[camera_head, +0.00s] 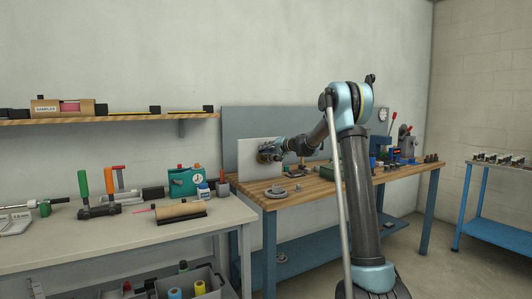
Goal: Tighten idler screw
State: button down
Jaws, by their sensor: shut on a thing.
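My gripper (272,152) is at the front of an upright white panel (251,172) on the wooden bench. It is shut on a small part there, too small and too covered to make out. A round brownish part (262,157) shows on the panel just left of the fingers. The idler screw itself cannot be told apart at this size.
The wooden bench (325,178) holds a grey disc-shaped part (276,191) in front of the panel and several tools to the right. A pale table (140,235) with clamps and a teal meter box (184,182) stands left. A blue cart (496,219) is far right.

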jog(key=shift+w+d+f+m+t+y, duration=0.15)
jog(key=shift+m+y, duration=0.3)
jog(key=shift+m, duration=0.5)
jog(key=shift+s+d+f+m+t+y, duration=0.1)
jog(key=shift+m+y, duration=0.3)
jog(key=shift+m, duration=0.5)
jog(key=shift+w+d+f+m+t+y, duration=0.15)
jog(key=shift+m+y, duration=0.3)
jog(key=shift+m, duration=0.5)
jog(key=c, duration=1.5)
grip_release()
jog(key=shift+c, duration=0.2)
jog(key=shift+o, duration=0.3)
jog(key=shift+a, duration=0.1)
jog(key=shift+s, duration=0.1)
jog(key=shift+s, duration=0.1)
jog(key=v, duration=0.7)
jog(key=shift+d, duration=0.45)
